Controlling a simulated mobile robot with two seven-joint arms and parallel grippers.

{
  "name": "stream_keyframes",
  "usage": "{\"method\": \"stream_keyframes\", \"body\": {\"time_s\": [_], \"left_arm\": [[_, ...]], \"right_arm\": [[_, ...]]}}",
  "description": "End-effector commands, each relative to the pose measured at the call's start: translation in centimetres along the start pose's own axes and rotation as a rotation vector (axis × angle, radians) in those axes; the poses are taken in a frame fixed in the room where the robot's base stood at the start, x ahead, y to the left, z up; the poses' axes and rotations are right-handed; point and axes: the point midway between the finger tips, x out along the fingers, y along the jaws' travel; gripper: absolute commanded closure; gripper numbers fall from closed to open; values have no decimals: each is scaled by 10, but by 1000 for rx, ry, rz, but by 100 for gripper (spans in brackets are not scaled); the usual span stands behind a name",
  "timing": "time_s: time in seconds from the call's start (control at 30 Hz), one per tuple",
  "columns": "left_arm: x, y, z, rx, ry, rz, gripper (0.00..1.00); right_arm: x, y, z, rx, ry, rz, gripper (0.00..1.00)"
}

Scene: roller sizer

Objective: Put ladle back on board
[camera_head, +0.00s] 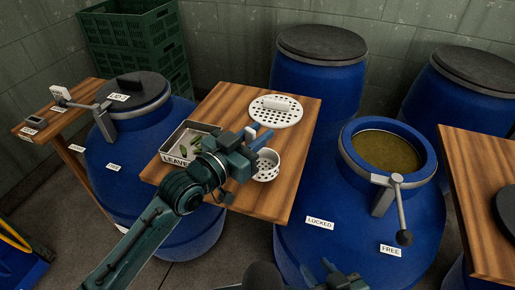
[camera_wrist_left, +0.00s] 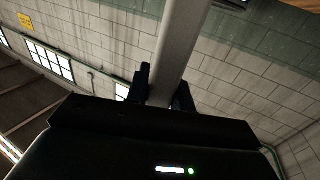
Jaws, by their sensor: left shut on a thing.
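My left gripper (camera_head: 258,138) is over the middle wooden board (camera_head: 222,102). It is shut on the ladle, whose white perforated bowl (camera_head: 267,165) shows just below the fingers, over the board's right part. I cannot tell whether the bowl touches the board. In the left wrist view the ladle's pale grey handle (camera_wrist_left: 181,50) runs up between the two fingers (camera_wrist_left: 163,92). My right gripper (camera_head: 333,278) shows only in part at the bottom edge, away from the board; its jaw state is unclear.
A white perforated disc (camera_head: 277,111) and a tray labelled LEAVES (camera_head: 181,154) lie on the middle board. An open blue barrel (camera_head: 388,150) with liquid and a lever (camera_head: 397,210) stands to the right. Another wooden board (camera_head: 470,200) is at far right. A closed barrel (camera_head: 130,150) stands left.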

Motion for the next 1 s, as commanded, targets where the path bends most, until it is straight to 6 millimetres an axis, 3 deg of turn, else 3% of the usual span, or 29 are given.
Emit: {"method": "stream_keyframes", "body": {"time_s": [0.2, 0.63, 0.67, 0.9, 1.0], "left_arm": [[0, 0, 31, -2, -3, 0, 100], [0, 0, 38, -1, -2, 0, 100], [0, 0, 37, -1, -3, 0, 74], [0, 0, 36, -1, -3, 0, 55], [0, 0, 36, -1, -3, 0, 55]], "right_arm": [[1, 0, -2, 6, 10, -1, 64], [2, 2, 0, 7, 9, 1, 64], [2, 2, 0, 8, 9, 1, 64], [1, 2, 0, 8, 9, 2, 64], [1, 2, 0, 8, 8, 2, 64]]}}
